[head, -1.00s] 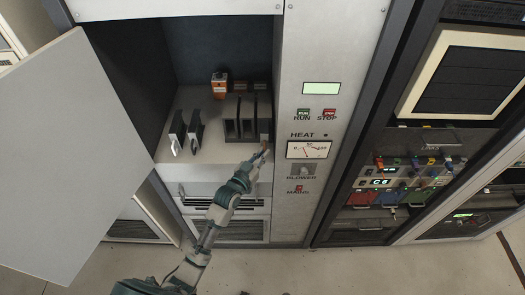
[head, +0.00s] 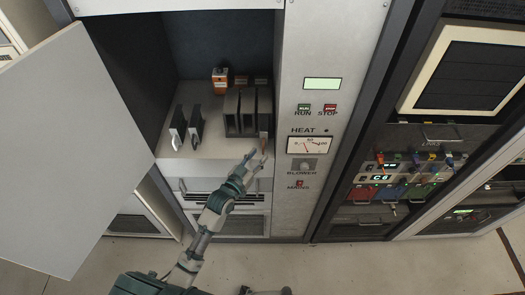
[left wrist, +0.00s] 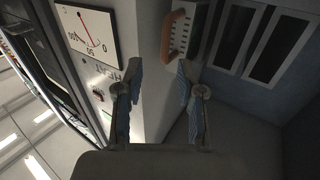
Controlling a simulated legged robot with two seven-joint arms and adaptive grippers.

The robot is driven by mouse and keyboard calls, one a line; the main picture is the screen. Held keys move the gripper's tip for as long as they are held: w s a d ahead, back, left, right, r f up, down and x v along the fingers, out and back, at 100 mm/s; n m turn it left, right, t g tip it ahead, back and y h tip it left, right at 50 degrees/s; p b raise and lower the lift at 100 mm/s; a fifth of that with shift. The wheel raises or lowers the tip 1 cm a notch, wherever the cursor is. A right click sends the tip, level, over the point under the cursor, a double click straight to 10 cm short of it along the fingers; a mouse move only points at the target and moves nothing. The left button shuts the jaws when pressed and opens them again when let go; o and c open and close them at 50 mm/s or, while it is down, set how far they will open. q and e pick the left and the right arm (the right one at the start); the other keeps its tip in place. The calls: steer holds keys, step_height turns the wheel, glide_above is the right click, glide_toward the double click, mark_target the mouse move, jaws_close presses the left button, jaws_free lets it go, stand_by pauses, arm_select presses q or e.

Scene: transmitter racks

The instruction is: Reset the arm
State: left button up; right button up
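My left arm reaches up to the open cabinet in the head view. Its gripper (head: 262,154) is in front of the cabinet's right side, just below the rightmost upright module (head: 265,118). In the left wrist view the two blue-padded fingers (left wrist: 158,95) are spread with nothing between them. An orange-brown handle (left wrist: 179,35) on a pale slotted module lies beyond the fingertips, apart from them. My right gripper does not show.
The grey door (head: 75,150) stands open at the left. Several dark modules and an orange-and-white unit (head: 220,80) stand on the cabinet shelf (head: 205,150). The control panel has a heat meter (head: 310,145) and a blower knob (head: 308,165). Another rack with cables (head: 400,165) stands right.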

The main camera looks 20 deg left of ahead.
arm_select(q)
steer(key=v, duration=0.8)
step_height(320, 180, down, 25)
steer(key=a+n+g+y+b, duration=0.1)
steer(key=a+g+y+b, duration=0.1)
steer(key=a+g+y, duration=0.15)
steer(key=s+f+g+b, duration=0.1)
steer(key=s+f+g, duration=0.1)
steer(key=s+f, duration=0.5)
steer(key=s+f+g, duration=0.2)
steer(key=f+g, duration=0.1)
steer(key=f, duration=0.9)
steer(key=s+f+g, duration=0.2)
steer(key=s+f, duration=0.5)
steer(key=s, duration=0.4)
steer(key=s+f+g+y+b, duration=0.1)
steer(key=s+f+g, duration=0.2)
steer(key=s+f, duration=0.5)
steer(key=s+f+g+b, duration=0.1)
steer(key=s+f+g, duration=0.2)
steer(key=s+f, duration=0.4)
steer(key=s, duration=0.8)
steer(key=shift+s+a+f, duration=0.2)
steer(key=shift+s+f, duration=0.2)
steer(key=shift+y, duration=0.25)
